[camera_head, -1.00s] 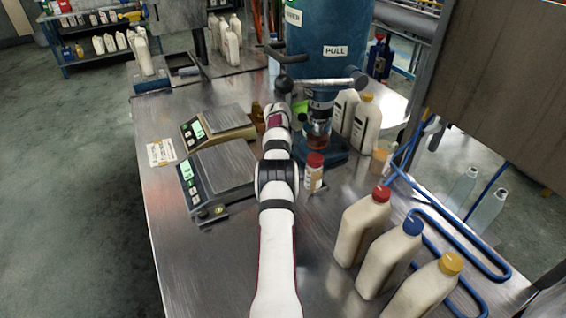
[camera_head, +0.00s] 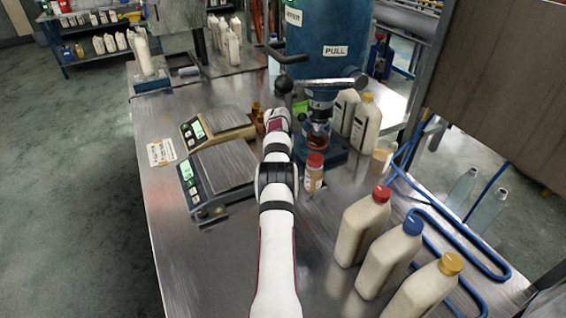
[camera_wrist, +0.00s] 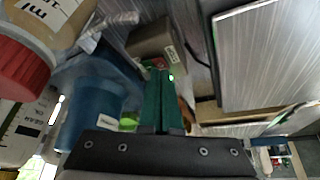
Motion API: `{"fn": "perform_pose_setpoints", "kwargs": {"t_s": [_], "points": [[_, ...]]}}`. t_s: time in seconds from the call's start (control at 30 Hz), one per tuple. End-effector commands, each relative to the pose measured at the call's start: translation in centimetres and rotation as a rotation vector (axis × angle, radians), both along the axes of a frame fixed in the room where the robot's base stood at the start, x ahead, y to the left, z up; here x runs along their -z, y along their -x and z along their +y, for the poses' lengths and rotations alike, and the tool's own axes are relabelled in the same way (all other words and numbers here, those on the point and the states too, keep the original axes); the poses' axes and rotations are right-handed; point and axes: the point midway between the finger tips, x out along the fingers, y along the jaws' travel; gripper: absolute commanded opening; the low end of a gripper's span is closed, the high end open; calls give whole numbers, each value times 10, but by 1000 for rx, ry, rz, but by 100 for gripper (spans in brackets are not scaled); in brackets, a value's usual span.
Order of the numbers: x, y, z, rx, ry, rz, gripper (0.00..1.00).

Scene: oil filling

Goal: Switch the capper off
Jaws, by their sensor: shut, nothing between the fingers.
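The capper (camera_head: 325,55) is a blue upright machine with a PULL label and a metal handle bar at the back of the steel bench; its blue body also shows in the wrist view (camera_wrist: 90,112). In the wrist view, a grey-brown box (camera_wrist: 153,40) with a small label has red and green spots on its lower face. My gripper (camera_wrist: 163,72) has dark green fingers, shut and empty, with their tips at that face, partly covering it. I cannot tell whether they touch. In the head view my wrist hides the fingers and the box.
A red-capped bottle (camera_head: 314,172) stands close to my wrist on the right. Two scales (camera_head: 218,170) (camera_head: 220,122) sit to the left. Capped jugs (camera_head: 362,230) stand at the front right, with others (camera_head: 365,120) beside the capper. Bare bench lies at the front left.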

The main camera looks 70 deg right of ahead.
Motion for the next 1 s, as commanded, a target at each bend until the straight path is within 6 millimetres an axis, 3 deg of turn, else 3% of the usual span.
{"fn": "perform_pose_setpoints", "kwargs": {"t_s": [0.4,0.8,1.0], "points": [[7,0,0,0,0,0,0],[-35,0,0,0,1,0,0],[-44,0,0,0,0,0,0]]}}
